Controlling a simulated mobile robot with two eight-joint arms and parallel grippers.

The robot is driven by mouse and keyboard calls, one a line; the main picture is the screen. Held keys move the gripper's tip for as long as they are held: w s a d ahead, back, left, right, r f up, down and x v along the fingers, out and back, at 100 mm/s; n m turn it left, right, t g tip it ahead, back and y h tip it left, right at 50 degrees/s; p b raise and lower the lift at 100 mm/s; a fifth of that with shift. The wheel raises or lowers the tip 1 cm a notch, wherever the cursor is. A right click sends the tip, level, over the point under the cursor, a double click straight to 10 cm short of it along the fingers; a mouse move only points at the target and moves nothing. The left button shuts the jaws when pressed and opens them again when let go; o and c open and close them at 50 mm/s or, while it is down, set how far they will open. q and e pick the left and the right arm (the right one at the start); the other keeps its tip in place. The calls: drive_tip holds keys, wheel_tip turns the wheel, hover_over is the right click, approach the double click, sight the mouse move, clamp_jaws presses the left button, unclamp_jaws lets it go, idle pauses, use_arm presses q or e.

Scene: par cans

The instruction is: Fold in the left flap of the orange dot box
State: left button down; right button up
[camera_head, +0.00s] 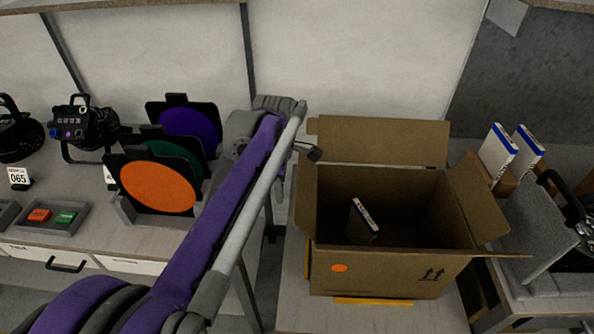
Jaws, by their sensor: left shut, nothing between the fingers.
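The orange dot box (400,285) is an open brown cardboard box on a light table, with an orange dot (340,268) and arrow marks on its front. Its left flap (306,205) stands up and leans slightly outward, seen nearly edge-on. The back flap (380,142) stands up, and the right flap (486,205) slants outward. A thin white-edged item (364,213) is inside the box. My left gripper (312,153) is shut and empty at the box's back left corner, near the top of the left flap. I cannot tell whether it touches. My right gripper is not in view.
Left of my arm, a counter holds coloured filter frames (158,187), stage lamps (85,128) and a tray (55,218) of small blocks. Right of the box, white-and-blue packets (497,153) stand in another carton, close to the right flap.

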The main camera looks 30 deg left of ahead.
sight(300, 196)
use_arm(q)
drive_tip(key=shift+w+d+p, duration=0.15)
drive_tip(key=shift+w+d, duration=0.5)
drive_tip(key=shift+d, duration=0.55)
drive_tip(key=shift+w+d+p, duration=0.1)
drive_tip(key=shift+w+d, duration=0.55)
drive_tip(key=shift+d, duration=0.55)
drive_tip(key=shift+w+d+p, duration=0.15)
drive_tip(key=shift+w+d, duration=0.5)
drive_tip(key=shift+d, duration=0.55)
drive_tip(key=shift+s+a+r+p, duration=0.4)
drive_tip(key=shift+a+r+p, duration=0.3)
drive_tip(key=shift+r, duration=0.1)
drive_tip(key=shift+s+a+r+p, duration=0.35)
drive_tip(key=shift+a+r+p, duration=0.2)
drive_tip(key=shift+a+r, duration=0.2)
wheel_tip(300, 196, up, 9)
drive_tip(key=p, duration=0.5)
drive_tip(key=shift+p, duration=0.4)
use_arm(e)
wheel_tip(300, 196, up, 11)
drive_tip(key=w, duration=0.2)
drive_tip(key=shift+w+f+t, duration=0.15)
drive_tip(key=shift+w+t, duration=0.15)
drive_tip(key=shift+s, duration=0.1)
use_arm(q)
drive_tip(key=shift+f, duration=0.15)
